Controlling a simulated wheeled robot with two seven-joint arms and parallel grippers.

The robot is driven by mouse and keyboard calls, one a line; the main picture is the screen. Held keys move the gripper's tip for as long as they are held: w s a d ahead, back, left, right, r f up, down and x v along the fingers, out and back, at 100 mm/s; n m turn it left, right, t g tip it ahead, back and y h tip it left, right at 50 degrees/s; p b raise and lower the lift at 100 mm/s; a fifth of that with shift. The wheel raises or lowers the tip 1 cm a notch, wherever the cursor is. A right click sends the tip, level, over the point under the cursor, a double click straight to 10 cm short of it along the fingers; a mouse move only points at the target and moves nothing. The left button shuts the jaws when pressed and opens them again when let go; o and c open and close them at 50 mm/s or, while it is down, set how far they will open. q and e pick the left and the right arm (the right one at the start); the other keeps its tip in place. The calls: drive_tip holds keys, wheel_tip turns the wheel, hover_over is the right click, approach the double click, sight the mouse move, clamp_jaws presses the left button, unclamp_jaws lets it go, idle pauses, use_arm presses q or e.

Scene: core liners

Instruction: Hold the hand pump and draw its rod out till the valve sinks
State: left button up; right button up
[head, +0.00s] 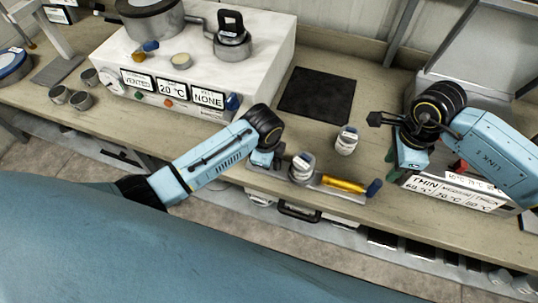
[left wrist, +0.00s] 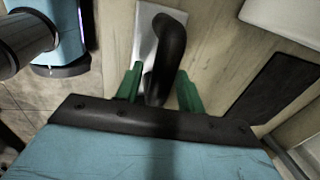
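The hand pump (head: 344,184) lies near the table's front edge, with a yellow barrel and a blue end at right. Its left part is hidden by my left gripper (head: 266,160) and a pale jar. In the left wrist view, a curved black handle (left wrist: 168,50) stands between the green fingers of my left gripper (left wrist: 158,85). Narrow gaps show beside it, so the fingers look open around it. My right gripper (head: 393,157) hangs at the right, apart from the pump; its finger gap cannot be made out. I cannot pick out the valve for sure.
A white unit (head: 200,65) with panels reading VENTED, 20 °C and NONE stands at left. A black mat (head: 317,95) lies behind the pump. A small jar (head: 347,140) stands behind the barrel. Metal cups (head: 80,100) stand far left.

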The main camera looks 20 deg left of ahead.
sight(378, 182)
use_arm(q)
clamp_jaws()
use_arm(e)
drive_tip(key=shift+o, duration=0.2)
idle(0.8)
drive_tip(key=shift+o, duration=1)
wheel_tip(378, 182, down, 10)
drive_tip(key=n, duration=1.2)
drive_tip(key=shift+r+n, duration=0.2)
drive_tip(key=shift+n, duration=0.2)
